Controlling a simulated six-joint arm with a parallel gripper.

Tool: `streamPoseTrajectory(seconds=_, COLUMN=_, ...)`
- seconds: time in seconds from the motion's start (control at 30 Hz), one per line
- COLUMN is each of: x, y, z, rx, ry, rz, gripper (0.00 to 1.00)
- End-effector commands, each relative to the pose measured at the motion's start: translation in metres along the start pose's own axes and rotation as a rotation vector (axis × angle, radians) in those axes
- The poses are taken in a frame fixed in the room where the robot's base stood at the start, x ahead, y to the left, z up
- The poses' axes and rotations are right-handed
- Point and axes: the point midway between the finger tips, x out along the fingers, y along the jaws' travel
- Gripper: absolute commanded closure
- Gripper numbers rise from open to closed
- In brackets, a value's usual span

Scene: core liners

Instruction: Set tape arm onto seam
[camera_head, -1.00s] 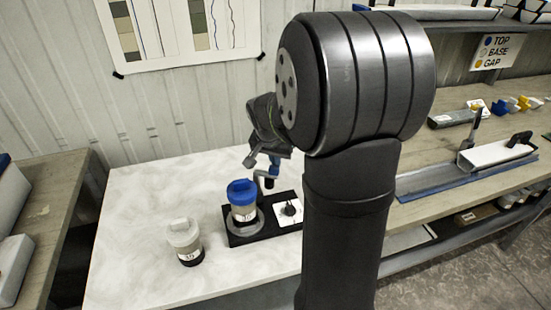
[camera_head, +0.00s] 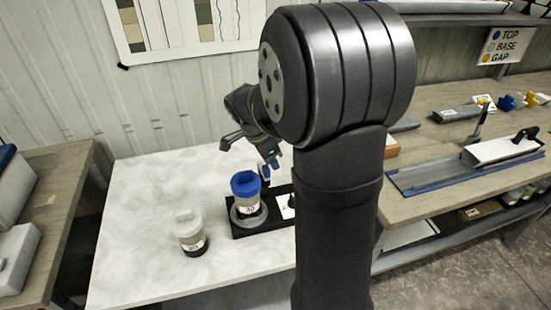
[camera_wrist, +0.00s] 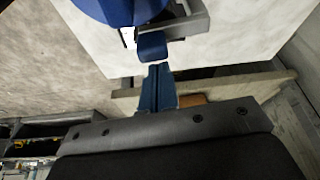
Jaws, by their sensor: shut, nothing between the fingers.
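A jar-like core liner with a blue top (camera_head: 245,185) and a numbered label stands upright in a grey ring on a black base (camera_head: 250,230). The blue top also shows at the upper edge of the wrist view (camera_wrist: 110,8). The tape arm shows there as a grey bracket (camera_wrist: 188,26) with a blue pad (camera_wrist: 152,46), beside the blue top; I cannot tell whether they touch. My gripper (camera_wrist: 158,72) is shut and empty, its blue fingertips close to the pad. In the head view my gripper (camera_head: 272,160) is behind and right of the liner. The seam cannot be made out.
A second liner with a white top (camera_head: 185,220) and dark bottom stands to the left on the pale table (camera_head: 130,250). The left of the pale table is clear.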

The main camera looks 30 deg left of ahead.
Motion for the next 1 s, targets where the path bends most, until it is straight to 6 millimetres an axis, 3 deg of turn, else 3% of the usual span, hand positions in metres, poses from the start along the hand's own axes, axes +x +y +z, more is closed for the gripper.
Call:
streamPoseTrajectory(seconds=0.77, x=-0.0021, y=0.0016, z=0.0071, rx=-0.006, ry=-0.001, rz=-0.002, gripper=1.00)
streamPoseTrajectory(seconds=1.0, x=0.0002, y=0.0021, z=0.0004, rx=-0.004, ry=-0.001, rz=-0.001, gripper=1.00)
